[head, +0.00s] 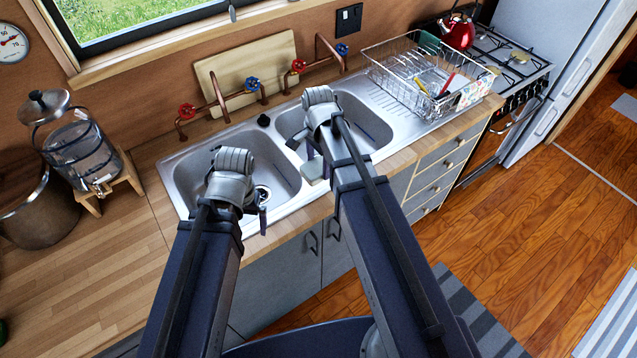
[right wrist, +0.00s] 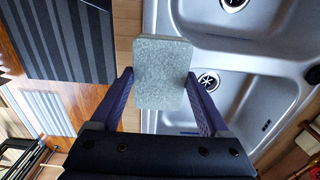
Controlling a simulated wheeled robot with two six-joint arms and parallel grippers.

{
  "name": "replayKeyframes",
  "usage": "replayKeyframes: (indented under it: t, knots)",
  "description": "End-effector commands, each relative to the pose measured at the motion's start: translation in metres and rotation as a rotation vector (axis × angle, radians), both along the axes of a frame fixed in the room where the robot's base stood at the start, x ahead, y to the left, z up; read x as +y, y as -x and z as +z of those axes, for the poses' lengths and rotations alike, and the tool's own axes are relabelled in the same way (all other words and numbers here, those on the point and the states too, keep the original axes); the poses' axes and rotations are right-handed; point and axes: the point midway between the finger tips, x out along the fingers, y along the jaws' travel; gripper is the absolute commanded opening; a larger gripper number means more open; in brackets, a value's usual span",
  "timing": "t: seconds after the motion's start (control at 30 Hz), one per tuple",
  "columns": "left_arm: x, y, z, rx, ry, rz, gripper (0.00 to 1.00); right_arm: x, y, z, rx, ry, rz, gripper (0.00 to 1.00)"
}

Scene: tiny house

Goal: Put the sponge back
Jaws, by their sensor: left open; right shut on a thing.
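The sponge (right wrist: 163,72) is a grey-green block in the right wrist view, between the two fingers of my right gripper (right wrist: 160,105). In the head view the sponge (head: 314,170) shows as a pale block beside the divider of the double sink, near its front edge. My right gripper (head: 313,150) is shut on it and holds it over the sink area. My left gripper (head: 255,205) is open over the left basin, partly hidden by its own wrist. No sponge holder can be made out.
The double sink (head: 187,178) has copper pipes with red and blue taps behind it. A wire dish rack (head: 410,85) stands on the drainboard at right. A water dispenser (head: 85,155) and a large pot (head: 38,210) stand at left. The wooden counter (head: 105,270) at front left is clear.

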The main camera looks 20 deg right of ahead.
Motion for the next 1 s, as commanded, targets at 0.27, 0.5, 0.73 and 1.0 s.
replayKeyframes:
  t: [0.27, 0.5, 0.73, 1.0]
  knots:
    - [0.0, 0.0, -0.024, 0.0, 0.0, 0.001, 1.0, 0.0, 0.0, -0.024, 0.0, 0.0, 0.0, 0.35]
    - [0.0, 0.0, -0.039, 0.0, 0.0, 0.002, 1.0, 0.0, 0.0, -0.039, 0.0, 0.0, 0.0, 0.35]
    - [0.0, 0.0, -0.063, 0.0, 0.0, 0.002, 1.0, 0.0, 0.0, -0.063, 0.0, 0.0, 0.0, 0.35]
    - [0.0, 0.0, -0.06, 0.0, 0.0, 0.002, 1.0, 0.0, 0.0, -0.06, 0.0, 0.0, 0.0, 0.35]
